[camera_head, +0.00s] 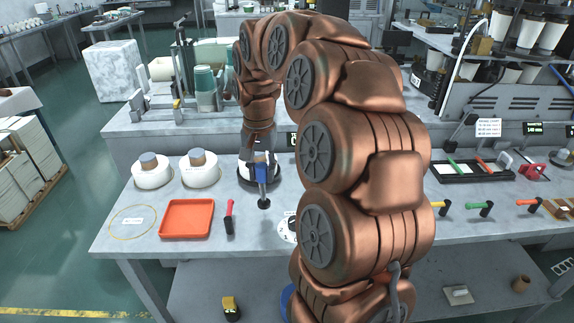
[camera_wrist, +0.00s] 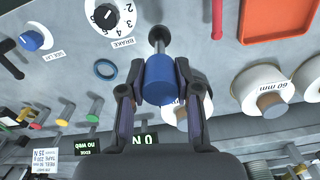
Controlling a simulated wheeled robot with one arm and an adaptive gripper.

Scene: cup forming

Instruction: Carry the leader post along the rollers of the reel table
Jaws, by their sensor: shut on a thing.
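The leader post, seen as a blue cylinder (camera_head: 261,172) on a grey stem with a dark round end, is upright at the front middle of the reel table (camera_head: 108,240). My gripper (camera_wrist: 160,88) is shut on its blue part (camera_wrist: 159,80), one finger on each side. The dark end (camera_wrist: 158,33) points away from the wrist; I cannot tell whether it touches the table. My arm hides the table's middle in the head view.
Two white rolls (camera_head: 152,172) (camera_head: 200,170), an orange tray (camera_head: 187,218) and a red-handled tool (camera_head: 229,218) lie left of the post. A brake dial (camera_wrist: 107,14), a blue ring (camera_wrist: 105,69) and a blue knob (camera_wrist: 33,40) are close by. Coloured-handled tools (camera_head: 483,208) line the right.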

